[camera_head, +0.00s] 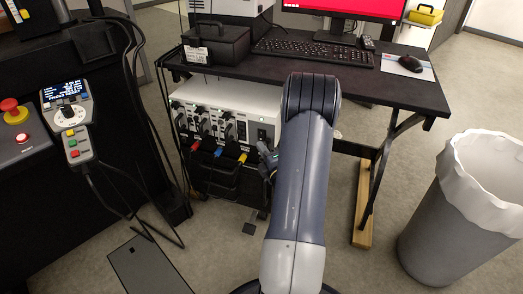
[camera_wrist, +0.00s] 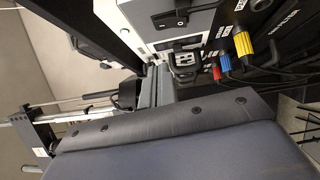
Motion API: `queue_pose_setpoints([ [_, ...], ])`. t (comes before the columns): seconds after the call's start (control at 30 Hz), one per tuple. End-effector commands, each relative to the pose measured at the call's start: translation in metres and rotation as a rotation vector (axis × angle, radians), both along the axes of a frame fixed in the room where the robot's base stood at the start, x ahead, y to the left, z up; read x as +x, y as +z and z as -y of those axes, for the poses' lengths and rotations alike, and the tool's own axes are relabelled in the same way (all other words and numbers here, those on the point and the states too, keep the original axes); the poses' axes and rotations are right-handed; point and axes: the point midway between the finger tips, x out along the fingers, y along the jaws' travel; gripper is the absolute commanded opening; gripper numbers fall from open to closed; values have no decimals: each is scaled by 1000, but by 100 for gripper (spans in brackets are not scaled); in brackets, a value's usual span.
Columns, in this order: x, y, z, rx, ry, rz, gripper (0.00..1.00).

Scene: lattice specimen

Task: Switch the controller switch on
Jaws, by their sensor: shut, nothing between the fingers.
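The controller (camera_head: 225,98) is a white box with dark connectors under the desk. Its black switch (camera_head: 262,134) is at the right end of the front face; a small green light shows above it. My gripper (camera_head: 267,154) is partly hidden behind my arm, low beside the controller's right end. In the wrist view my grey gripper fingers (camera_wrist: 157,74) are shut and empty, below the switch and apart from it.
Red, blue and yellow plugs (camera_wrist: 243,44) with cables sit close to the gripper. The desk (camera_head: 300,68) overhangs the controller. A control pendant (camera_head: 68,115) and a red emergency button (camera_head: 12,108) are at the left. A waste bin (camera_head: 435,235) stands at the right.

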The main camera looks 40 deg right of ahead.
Motion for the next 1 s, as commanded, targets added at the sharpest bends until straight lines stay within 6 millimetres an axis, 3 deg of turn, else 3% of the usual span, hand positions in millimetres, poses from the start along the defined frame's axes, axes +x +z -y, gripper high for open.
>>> queue_pose_setpoints([
  [0.2, -42, 4, -10, 3, -3, -2, 0],
  [0.4, -68, 6, -17, 0, -1, -1, 0],
  [1.0, -75, 7, -20, 0, 2, 0, 0],
])
